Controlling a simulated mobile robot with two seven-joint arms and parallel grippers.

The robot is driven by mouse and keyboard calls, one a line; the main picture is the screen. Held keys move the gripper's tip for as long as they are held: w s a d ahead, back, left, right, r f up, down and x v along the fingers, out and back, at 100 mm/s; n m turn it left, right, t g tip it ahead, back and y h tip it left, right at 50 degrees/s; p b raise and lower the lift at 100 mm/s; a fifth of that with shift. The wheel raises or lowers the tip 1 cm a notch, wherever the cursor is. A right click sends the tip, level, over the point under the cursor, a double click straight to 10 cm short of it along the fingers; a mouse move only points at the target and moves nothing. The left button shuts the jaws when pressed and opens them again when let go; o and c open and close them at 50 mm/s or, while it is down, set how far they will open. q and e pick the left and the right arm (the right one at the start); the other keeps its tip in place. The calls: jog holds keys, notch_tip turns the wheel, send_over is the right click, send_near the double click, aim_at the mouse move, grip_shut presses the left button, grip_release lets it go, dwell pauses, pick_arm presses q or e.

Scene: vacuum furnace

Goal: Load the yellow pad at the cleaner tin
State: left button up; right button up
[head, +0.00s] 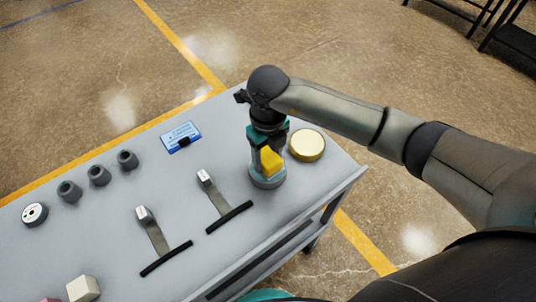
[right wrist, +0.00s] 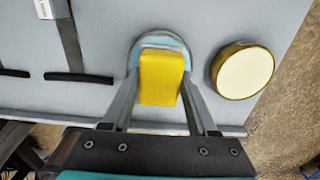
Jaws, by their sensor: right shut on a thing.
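My right gripper (head: 267,160) points down and is shut on the yellow pad (head: 271,161), a small block. In the right wrist view the pad (right wrist: 161,78) sits between the two fingers. Just below and behind the pad is a round grey-blue holder (head: 268,181), which also shows in the right wrist view (right wrist: 135,53). I cannot tell whether the pad touches it. A round gold tin with a cream top (head: 307,145) stands on the table just right of the gripper; it also shows in the right wrist view (right wrist: 243,70). My left gripper is out of view.
The grey table (head: 110,225) also bears two scraper-like tools (head: 152,232) (head: 215,195) with black bars, several dark cups (head: 98,175), a white roll (head: 35,214), a blue-and-white card (head: 181,136) and a pale block (head: 83,289). The table's right edge lies close beyond the tin.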

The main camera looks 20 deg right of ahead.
aim_at(268, 156)
jog(key=shift+f+b, duration=0.3)
jog(key=shift+f, duration=0.15)
dwell(1.1)
jog(key=shift+r, duration=0.1)
jog(key=shift+r+p, duration=2.85)
jog(key=shift+r, duration=0.65)
